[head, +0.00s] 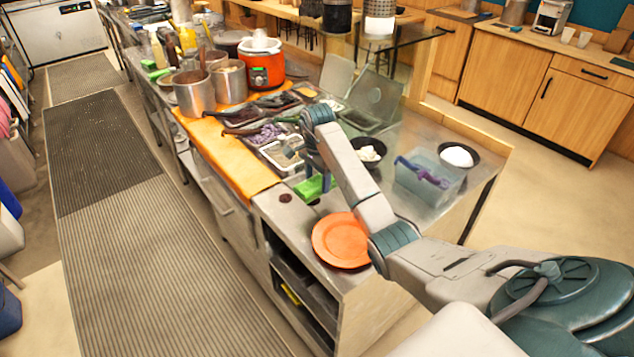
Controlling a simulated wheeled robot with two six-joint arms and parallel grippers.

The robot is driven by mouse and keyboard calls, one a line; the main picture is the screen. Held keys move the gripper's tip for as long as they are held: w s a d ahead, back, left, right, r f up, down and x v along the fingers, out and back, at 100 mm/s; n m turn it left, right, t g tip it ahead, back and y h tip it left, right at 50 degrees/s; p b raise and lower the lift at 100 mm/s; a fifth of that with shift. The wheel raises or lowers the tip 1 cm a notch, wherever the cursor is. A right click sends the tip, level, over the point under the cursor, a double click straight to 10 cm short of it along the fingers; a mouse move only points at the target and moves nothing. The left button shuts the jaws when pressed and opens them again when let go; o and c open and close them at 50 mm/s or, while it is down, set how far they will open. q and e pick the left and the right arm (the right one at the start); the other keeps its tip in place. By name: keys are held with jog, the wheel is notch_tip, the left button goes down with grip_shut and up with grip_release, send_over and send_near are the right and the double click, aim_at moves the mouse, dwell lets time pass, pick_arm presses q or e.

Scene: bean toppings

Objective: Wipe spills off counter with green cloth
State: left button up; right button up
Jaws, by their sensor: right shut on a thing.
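My right arm reaches in from the lower right over the steel counter (283,215). Its gripper (312,172) points down and is shut on the green cloth (314,189), which is bunched at the counter surface. The gripper partly hides the cloth. Small dark spots that look like spills show on the counter, one (285,198) left of the cloth and one (314,202) just in front of it. My left gripper is not in view.
An orange plate (340,241) lies near the counter's front corner, beside my arm. Ingredient trays (278,154), a bowl of white food (369,152), a clear bin (428,178) and an orange cooker (263,68) crowd the counter. A bare strip lies between the orange mat (240,175) and plate.

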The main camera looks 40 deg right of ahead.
jog(key=shift+f+b, duration=0.35)
jog(key=shift+f, duration=0.4)
notch_tip(320, 180, down, 4)
jog(key=b, duration=0.2)
jog(key=shift+b, duration=0.4)
jog(key=shift+f, duration=0.3)
jog(key=shift+f+b, duration=0.45)
